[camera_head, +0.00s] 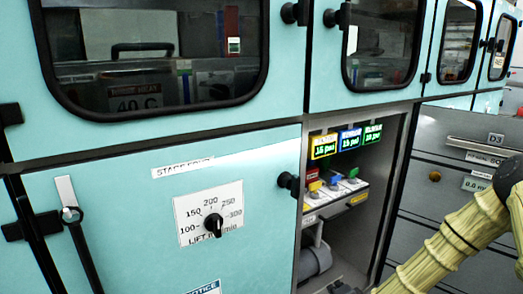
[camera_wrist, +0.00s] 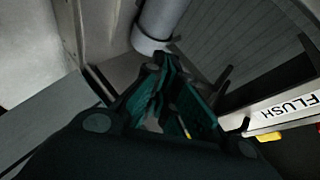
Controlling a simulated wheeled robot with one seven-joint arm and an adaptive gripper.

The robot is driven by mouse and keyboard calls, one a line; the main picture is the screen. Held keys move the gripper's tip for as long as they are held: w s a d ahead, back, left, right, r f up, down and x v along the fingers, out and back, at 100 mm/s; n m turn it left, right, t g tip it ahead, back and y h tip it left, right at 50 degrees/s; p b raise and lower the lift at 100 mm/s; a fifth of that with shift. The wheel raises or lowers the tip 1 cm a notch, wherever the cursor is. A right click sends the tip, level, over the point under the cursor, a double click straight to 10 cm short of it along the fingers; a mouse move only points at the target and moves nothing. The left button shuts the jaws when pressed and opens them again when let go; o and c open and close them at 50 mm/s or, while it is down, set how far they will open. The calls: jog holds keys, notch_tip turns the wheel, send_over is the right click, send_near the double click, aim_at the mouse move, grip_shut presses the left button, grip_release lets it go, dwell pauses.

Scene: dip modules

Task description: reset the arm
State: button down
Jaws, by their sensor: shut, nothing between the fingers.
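My gripper (camera_wrist: 172,75) shows in the wrist view as a dark body with teal-lined fingers. It is shut with nothing held. It is inside or close to a grey recess, near a grey cylinder (camera_wrist: 163,18) above its fingertips in the picture. A white label reading FLUSH (camera_wrist: 295,108) lies to its right. In the head view my yellow ribbed arm enters from the right and reaches down in front of the open bay (camera_head: 335,215). The fingers cannot be made out clearly there.
The bay holds coloured switches (camera_head: 335,181) under three lit displays (camera_head: 346,141), with a grey cylinder (camera_head: 315,262) below. Left of it, a teal panel carries a black dial (camera_head: 213,224) and a lever handle (camera_head: 76,225). Grey drawers (camera_head: 450,150) stand right. Windowed doors line the top.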

jog(key=s+a+f+n+g+y, duration=0.1)
jog(key=s+a+f+n+g, duration=0.35)
jog(key=s+f, duration=0.6)
jog(key=s+d+f+n+g+h, duration=0.1)
jog(key=s+f+n+g, duration=0.25)
jog(key=s, duration=1.35)
jog(key=s+d+f+n+g+h, duration=0.15)
jog(key=s+n+g, duration=0.25)
jog(key=s, duration=1.4)
notch_tip(320, 180, up, 24)
jog(key=p, duration=2.4)
jog(key=shift+w+a+f+y, duration=0.25)
jog(key=shift+a+y, duration=0.1)
